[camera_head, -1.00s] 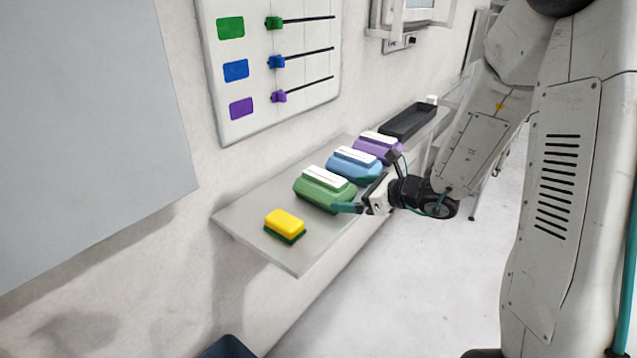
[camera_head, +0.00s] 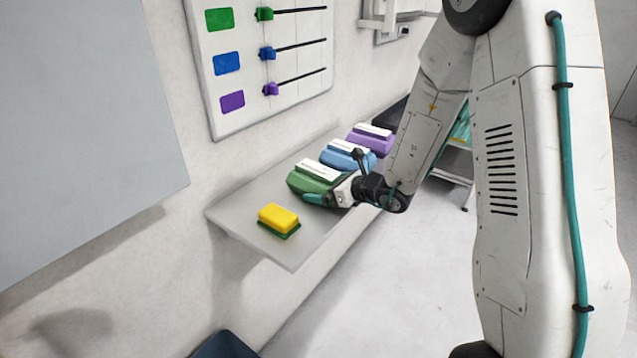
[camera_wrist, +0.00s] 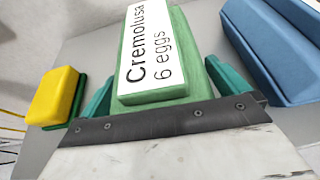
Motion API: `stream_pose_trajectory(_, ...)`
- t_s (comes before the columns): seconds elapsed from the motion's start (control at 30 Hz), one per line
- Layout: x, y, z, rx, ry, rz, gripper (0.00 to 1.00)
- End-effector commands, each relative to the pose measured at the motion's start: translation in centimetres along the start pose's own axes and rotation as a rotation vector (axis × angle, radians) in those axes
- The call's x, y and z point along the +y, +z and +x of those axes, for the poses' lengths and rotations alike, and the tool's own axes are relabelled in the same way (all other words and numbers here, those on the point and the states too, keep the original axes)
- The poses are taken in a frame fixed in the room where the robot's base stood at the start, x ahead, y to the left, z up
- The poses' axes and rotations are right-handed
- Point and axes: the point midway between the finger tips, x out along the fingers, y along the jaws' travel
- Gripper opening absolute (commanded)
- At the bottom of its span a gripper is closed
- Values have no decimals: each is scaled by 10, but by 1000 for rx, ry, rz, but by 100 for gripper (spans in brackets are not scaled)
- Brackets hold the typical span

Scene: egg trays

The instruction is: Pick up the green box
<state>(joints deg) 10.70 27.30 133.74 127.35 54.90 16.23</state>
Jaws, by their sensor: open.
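The green box (camera_head: 303,182) is an egg box with a white label on top, lying on the grey wall shelf (camera_head: 243,213). In the wrist view the green box (camera_wrist: 196,80) fills the top middle, its label reading "Cremolusa 6 eggs". My gripper (camera_head: 322,196) is at the near side of the box. Its teal fingers (camera_wrist: 160,92) are open, one on each side of the box's near end. I cannot tell whether they touch it. Part of the box is hidden behind the gripper in the head view.
A yellow and green sponge (camera_head: 278,219) lies left of the green box. The blue box (camera_head: 347,157) stands close on its right, then the purple box (camera_head: 370,138). A black tray (camera_head: 390,112) is farther back. A board with coloured sliders (camera_head: 262,65) hangs on the wall.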

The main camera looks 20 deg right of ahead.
Motion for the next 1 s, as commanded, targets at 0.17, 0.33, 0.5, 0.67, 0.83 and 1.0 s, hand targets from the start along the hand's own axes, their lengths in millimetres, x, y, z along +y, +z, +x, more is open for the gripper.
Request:
stream_pose_trajectory(0.17,-1,0,-1,0,-1,1,67)
stream_pose_trajectory(0.33,-1,0,-1,-2,-1,0,54)
stream_pose_trajectory(0.5,-1,2,-1,-2,-1,-1,54)
stream_pose_trajectory(0.67,-1,13,-6,-4,-1,-4,54)
stream_pose_trajectory(0.83,-1,39,-16,-5,-2,-6,54)
stream_pose_trajectory(1.0,-1,69,-29,-5,-2,-5,54)
